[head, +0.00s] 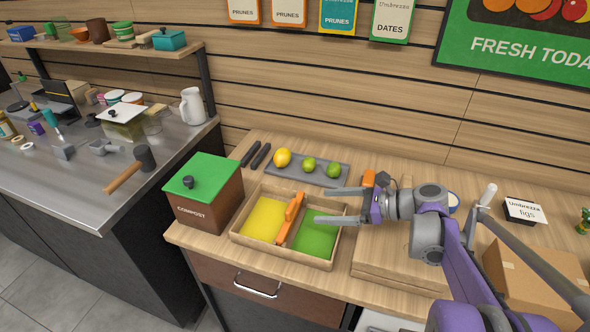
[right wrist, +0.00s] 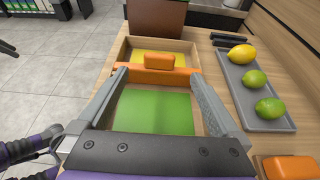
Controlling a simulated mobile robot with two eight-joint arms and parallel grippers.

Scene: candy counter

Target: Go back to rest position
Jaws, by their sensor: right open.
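My right gripper (head: 322,205) is open and empty, above the wooden tray (head: 236,238) on the counter. The tray has a yellow section (head: 262,219) and a green section (head: 316,238), with an orange divider (head: 290,220) between them. In the right wrist view the two fingers of my right gripper (right wrist: 158,76) spread on either side of the green section, and the orange divider (right wrist: 160,62) lies just past the fingertips. Nothing is between the fingers.
A green-lidded compost bin (head: 206,205) stands left of the tray. Behind it, a grey tray (head: 345,171) holds a lemon (head: 283,157) and two limes. A cardboard box (head: 540,282) and a figs sign (head: 524,211) stand at the right, near my right arm.

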